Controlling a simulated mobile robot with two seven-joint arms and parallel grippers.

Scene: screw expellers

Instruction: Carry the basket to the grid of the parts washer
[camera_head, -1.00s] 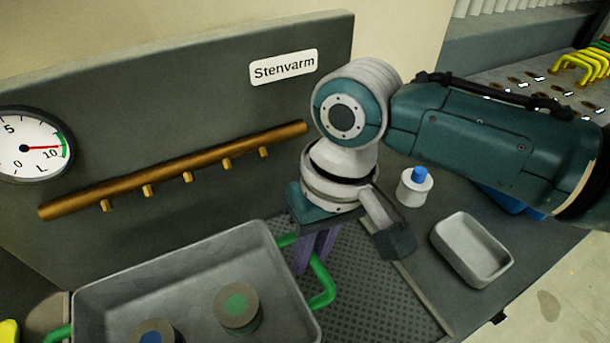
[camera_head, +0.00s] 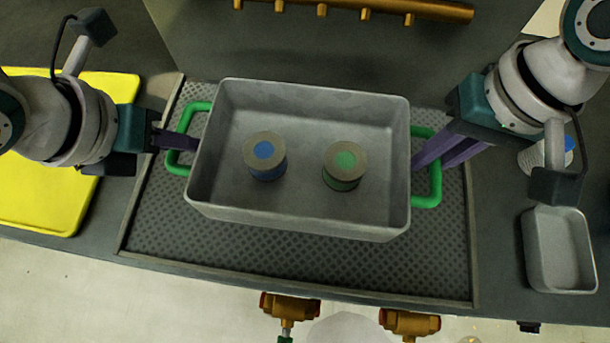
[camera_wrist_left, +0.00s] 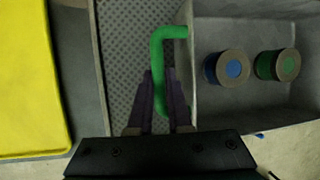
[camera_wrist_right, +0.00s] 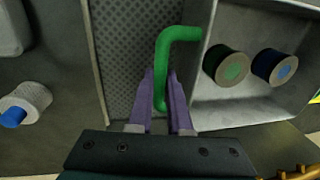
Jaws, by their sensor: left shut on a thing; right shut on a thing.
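The grey basket (camera_head: 300,215) with green handles is over the dark mesh grid (camera_head: 300,260) of the parts washer in the head view. I cannot tell whether it rests on the grid or hangs just above. Two round parts stand inside, one with a blue top (camera_head: 264,150) and one with a green top (camera_head: 345,160). My left gripper (camera_head: 178,140) is shut on the left green handle (camera_wrist_left: 157,60). My right gripper (camera_head: 425,160) is shut on the right green handle (camera_wrist_right: 163,60). The basket looks about level.
A yellow tray or board (camera_head: 60,205) lies left of the grid. A small grey tray (camera_head: 560,255) and a white bottle with blue cap (camera_head: 535,157) stand at right. A brass pipe (camera_head: 400,8) runs along the back panel. Orange valves (camera_head: 410,322) are below the front edge.

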